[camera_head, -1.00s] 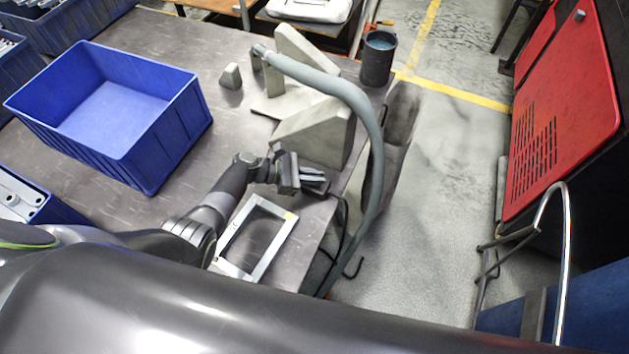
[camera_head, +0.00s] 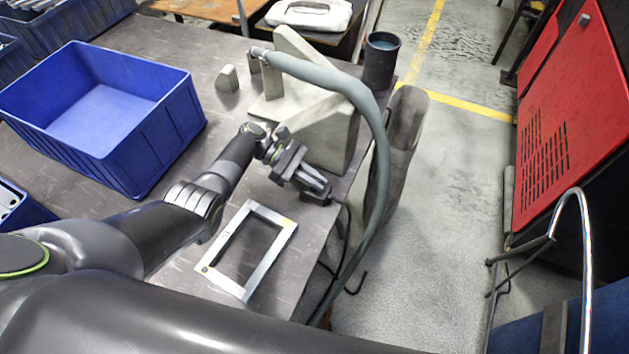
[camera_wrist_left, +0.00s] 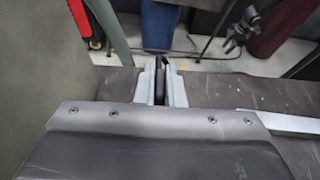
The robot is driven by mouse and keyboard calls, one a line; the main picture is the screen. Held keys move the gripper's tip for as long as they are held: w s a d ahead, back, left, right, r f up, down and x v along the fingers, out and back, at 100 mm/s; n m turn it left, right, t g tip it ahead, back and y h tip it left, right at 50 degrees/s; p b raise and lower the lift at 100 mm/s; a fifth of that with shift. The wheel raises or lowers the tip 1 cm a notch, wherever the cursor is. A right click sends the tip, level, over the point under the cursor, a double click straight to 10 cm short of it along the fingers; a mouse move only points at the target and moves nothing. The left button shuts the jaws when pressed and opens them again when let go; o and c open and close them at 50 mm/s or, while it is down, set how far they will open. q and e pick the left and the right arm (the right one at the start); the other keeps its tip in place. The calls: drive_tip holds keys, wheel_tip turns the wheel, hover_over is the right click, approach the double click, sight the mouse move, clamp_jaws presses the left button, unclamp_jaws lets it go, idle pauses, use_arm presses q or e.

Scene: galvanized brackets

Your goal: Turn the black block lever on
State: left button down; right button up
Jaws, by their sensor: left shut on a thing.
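My left gripper (camera_head: 316,186) is at the table's right edge, just in front of the grey angled blocks. Its jaws are shut on a thin dark piece, which stands upright between the pale fingers in the left wrist view (camera_wrist_left: 161,88); this looks like the lever of the black block. The black block (camera_head: 318,199) sits at the table edge under the fingers, with a black cable running down from it. The gripper hides most of the block and the lever, so I cannot tell the lever's angle. My right gripper is not in view.
A metal frame (camera_head: 213,273) lies flat on the table in front of the gripper. A thick grey hose (camera_head: 378,150) arches just right of it. Grey angled blocks (camera_head: 330,130) stand behind. A blue crate (camera_head: 150,158) is at left, a dark cup (camera_head: 380,65) at the far corner.

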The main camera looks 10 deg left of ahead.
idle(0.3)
use_arm(q)
drive_tip(key=c, duration=1.5)
unclamp_jaws()
drive_tip(key=shift+b+v, duration=1.75)
drive_tip(key=shift+v, duration=6.95)
